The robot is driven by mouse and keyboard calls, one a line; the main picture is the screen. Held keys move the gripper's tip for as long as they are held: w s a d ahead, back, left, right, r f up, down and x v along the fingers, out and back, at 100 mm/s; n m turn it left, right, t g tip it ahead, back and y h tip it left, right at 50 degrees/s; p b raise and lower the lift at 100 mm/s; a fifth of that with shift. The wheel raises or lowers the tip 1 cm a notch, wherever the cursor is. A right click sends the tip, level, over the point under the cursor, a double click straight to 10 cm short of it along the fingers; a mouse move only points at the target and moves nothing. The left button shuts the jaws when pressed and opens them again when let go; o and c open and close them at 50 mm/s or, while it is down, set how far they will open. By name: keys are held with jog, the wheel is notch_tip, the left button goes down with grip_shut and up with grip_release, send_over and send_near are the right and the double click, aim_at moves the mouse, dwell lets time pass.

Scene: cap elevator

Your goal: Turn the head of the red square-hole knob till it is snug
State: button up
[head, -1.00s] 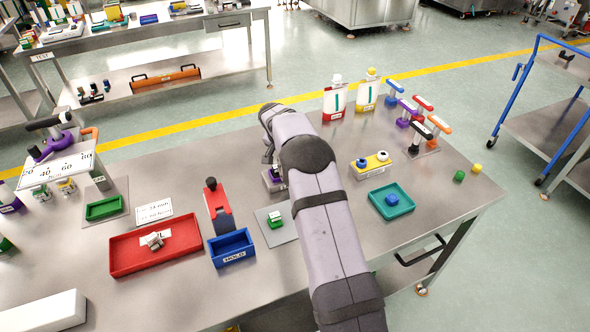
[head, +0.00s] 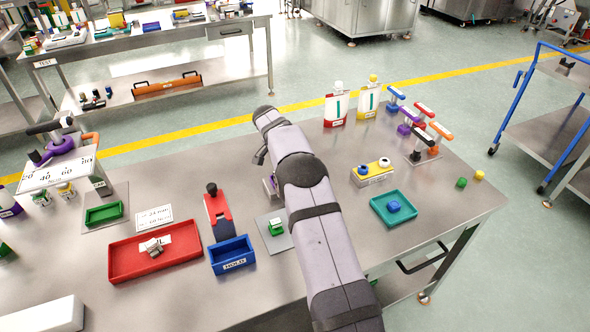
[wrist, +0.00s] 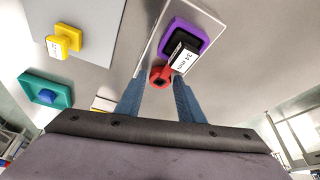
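The red square-hole knob (wrist: 160,76) shows in the wrist view, with a dark hole in its head. It is beside a black block labelled "34 mm" (wrist: 181,52) on a purple square base (wrist: 203,38). My gripper (wrist: 158,82) has its two blue-grey fingers apart, one to each side of the knob. Gaps show between the fingers and the knob; I cannot tell whether the tips reach its depth.
A grey mat with a green block (head: 276,227) lies in front of the base. A teal tray (head: 378,210) and a yellow block (head: 372,173) are to the right. A red handled stand (head: 217,214) and blue bin (head: 232,255) are to the left. Bare table lies behind.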

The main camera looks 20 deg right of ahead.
jog(key=shift+r, duration=0.1)
jog(key=b+v, duration=0.1)
jog(key=v, duration=0.6)
jog(key=shift+b, duration=0.3)
jog(key=shift+a, duration=0.1)
jog(key=shift+s+a+r+n, duration=0.25)
jog(key=shift+s+a+n, duration=0.1)
jog(key=shift+s, duration=0.1)
jog(key=s+a+n+y+p, duration=0.1)
jog(key=s+a+n, duration=0.3)
jog(key=s, duration=0.8)
jog(key=s+a+n+g+y+p, duration=0.1)
jog(key=s+a+n, duration=0.3)
jog(key=s, duration=0.8)
jog(key=s+a+n+y+p, duration=0.2)
jog(key=s+a+n, duration=0.3)
jog(key=s, duration=0.7)
jog(key=shift+s+f+n+p, duration=0.3)
jog(key=shift+f+n, duration=0.05)
